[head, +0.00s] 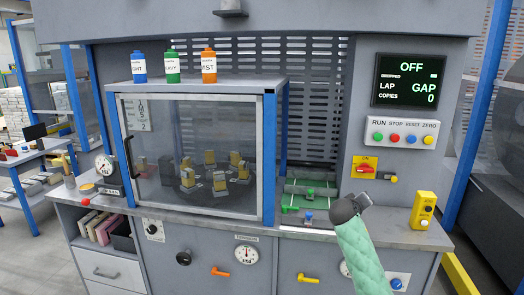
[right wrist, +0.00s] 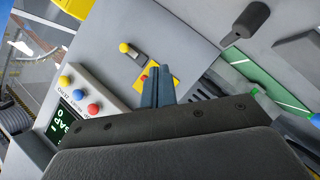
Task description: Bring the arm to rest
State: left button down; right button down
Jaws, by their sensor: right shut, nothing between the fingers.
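My right arm (head: 360,245), in a pale green quilted sleeve, comes up from the bottom right in the head view. Its dark wrist and gripper (head: 365,200) are in front of the counter, left of the yellow button box. In the right wrist view the two grey fingers (right wrist: 157,85) are together and hold nothing. Beyond them is a panel with a yellow plate and a red-and-yellow lever (right wrist: 150,72). I cannot tell how far the fingertips are from it. My left gripper is in neither view.
The button strip (head: 403,136) sits below a display (head: 409,80) reading OFF and GAP. A yellow button box (head: 423,210) stands on the counter (head: 390,233). A glass-fronted cabinet (head: 193,155) carries three bottles on top. A green tray (head: 309,195) lies left of my gripper.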

jog(key=s+a+f+g+y, duration=0.1)
jog(key=s+a+f+y, duration=0.2)
jog(key=s+a+f, duration=0.35)
jog(key=s+a+f+g+y, duration=0.2)
jog(key=s+a+f+y, duration=0.15)
jog(key=s+f, duration=0.5)
jog(key=s+a+f+g+y, duration=0.1)
jog(key=s+a+f+y, duration=0.1)
jog(key=s+a+f, duration=0.6)
jog(key=s+f+g, duration=0.2)
jog(key=s+f, duration=0.3)
jog(key=s, duration=0.7)
jog(key=s+a+f+g+y, duration=0.1)
jog(key=s+f, duration=0.5)
jog(key=s, duration=0.6)
jog(key=s+f+g+y, duration=0.1)
jog(key=s+f+g, duration=0.2)
jog(key=s, duration=0.9)
notch_tip(320, 180, down, 4)
jog(key=shift+a+r+m, duration=0.25)
jog(key=shift+a+m, duration=0.1)
jog(key=shift+m, duration=0.05)
